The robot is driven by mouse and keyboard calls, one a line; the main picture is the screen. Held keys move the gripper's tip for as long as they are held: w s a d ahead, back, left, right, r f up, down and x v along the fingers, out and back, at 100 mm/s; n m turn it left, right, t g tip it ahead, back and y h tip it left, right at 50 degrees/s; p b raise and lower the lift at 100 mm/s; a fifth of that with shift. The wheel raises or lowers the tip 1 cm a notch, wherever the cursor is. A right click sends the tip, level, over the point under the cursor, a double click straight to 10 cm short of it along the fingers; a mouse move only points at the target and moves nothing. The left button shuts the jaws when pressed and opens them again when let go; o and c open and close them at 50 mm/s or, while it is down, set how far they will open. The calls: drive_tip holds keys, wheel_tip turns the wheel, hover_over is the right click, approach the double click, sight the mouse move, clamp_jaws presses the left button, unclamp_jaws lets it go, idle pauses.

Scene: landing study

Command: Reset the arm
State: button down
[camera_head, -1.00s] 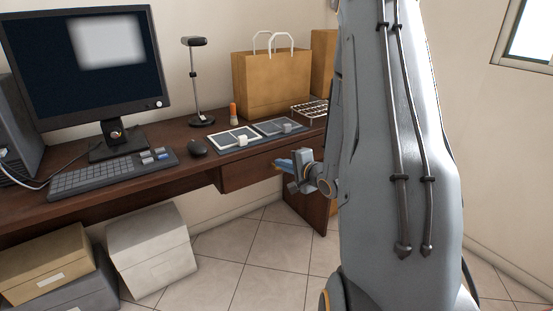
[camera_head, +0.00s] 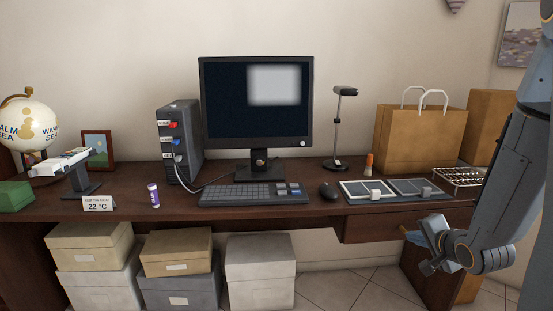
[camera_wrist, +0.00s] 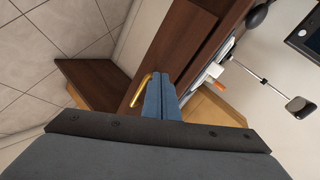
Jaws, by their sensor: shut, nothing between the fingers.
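My gripper (camera_head: 410,237) is at the right of the head view, in front of the desk drawer (camera_head: 385,225) and below the desk top's front edge. In the wrist view its blue fingers (camera_wrist: 161,98) are together, with nothing between them. The drawer's brass handle (camera_wrist: 140,90) shows just left of the fingertips in the wrist view. I cannot tell whether the fingers touch it. The drawer looks closed. My arm comes in from the right edge of the head view.
The desk (camera_head: 330,208) holds a monitor (camera_head: 257,110), keyboard (camera_head: 250,194), mouse (camera_head: 328,191), lamp (camera_head: 338,130), two-panel tray (camera_head: 350,198), wire rack (camera_head: 458,177), paper bag (camera_head: 420,138) and globe (camera_head: 28,125). Boxes (camera_head: 260,270) stand below. Tiled floor is free beneath the drawer.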

drive_tip(key=s+a+r+n+g, duration=0.4)
drive_tip(key=s+a+n+g, duration=0.25)
drive_tip(key=s+a, duration=0.6)
drive_tip(key=s+a+r+n+g, duration=0.5)
drive_tip(key=s+a+n, duration=0.3)
drive_tip(key=s+a, duration=0.45)
drive_tip(key=d+r+p, duration=0.3)
drive_tip(key=r+p, duration=0.2)
drive_tip(key=p, duration=0.7)
drive_tip(key=shift+d+r+m, duration=0.2)
drive_tip(key=shift+d+m, duration=0.15)
drive_tip(key=shift+d, duration=0.05)
drive_tip(key=shift+s, duration=0.1)
